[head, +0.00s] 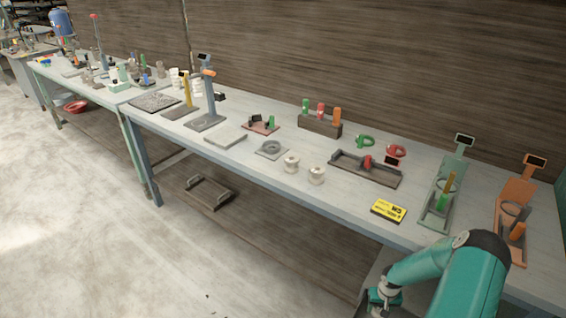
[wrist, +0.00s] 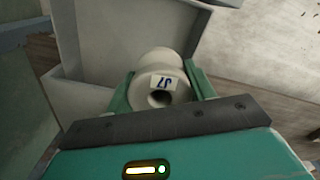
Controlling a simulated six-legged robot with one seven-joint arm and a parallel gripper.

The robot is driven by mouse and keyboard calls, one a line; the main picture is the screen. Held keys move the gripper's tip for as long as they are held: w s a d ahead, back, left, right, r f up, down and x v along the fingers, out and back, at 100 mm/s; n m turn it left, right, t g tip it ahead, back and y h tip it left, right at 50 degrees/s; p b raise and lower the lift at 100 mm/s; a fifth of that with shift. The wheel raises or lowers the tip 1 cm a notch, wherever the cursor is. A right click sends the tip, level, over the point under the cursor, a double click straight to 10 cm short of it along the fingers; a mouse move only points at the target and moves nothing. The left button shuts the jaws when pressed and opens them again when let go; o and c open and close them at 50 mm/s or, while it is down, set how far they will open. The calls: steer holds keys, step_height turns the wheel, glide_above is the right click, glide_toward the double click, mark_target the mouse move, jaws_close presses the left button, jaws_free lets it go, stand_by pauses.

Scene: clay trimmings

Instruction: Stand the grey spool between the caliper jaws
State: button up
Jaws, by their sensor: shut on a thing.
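A pale grey spool (wrist: 158,68) with a white label and a dark centre hole sits between the two green fingers of my gripper (wrist: 160,86) in the wrist view. The fingers press on its sides, and its holed end faces the camera. In the head view my gripper (head: 380,302) is low at the bottom, in front of the bench edge; the spool cannot be made out there. A long dark fixture with a red piece and a small black display, which looks like the caliper (head: 372,174), lies on the bench right of centre. Its jaw gap is too small to judge.
Two pale spools (head: 291,164) stand on the bench (head: 270,181) left of the fixture. A yellow card (head: 388,210) lies near the front edge. Green (head: 437,204) and orange (head: 514,225) display stands are at right. A grey box (wrist: 85,92) surrounds part of the spool's background.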

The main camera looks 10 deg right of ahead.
steer(key=w+a+r+n, duration=0.1)
steer(key=w+a+r, duration=0.7)
steer(key=r, duration=0.1)
steer(key=w+a+r+n, duration=0.1)
steer(key=w+a+r, duration=0.1)
steer(key=a+r, duration=0.6)
steer(key=w+a+r+n, duration=0.2)
steer(key=a+r, duration=0.7)
steer(key=a, duration=0.7)
steer(key=shift+w, duration=0.7)
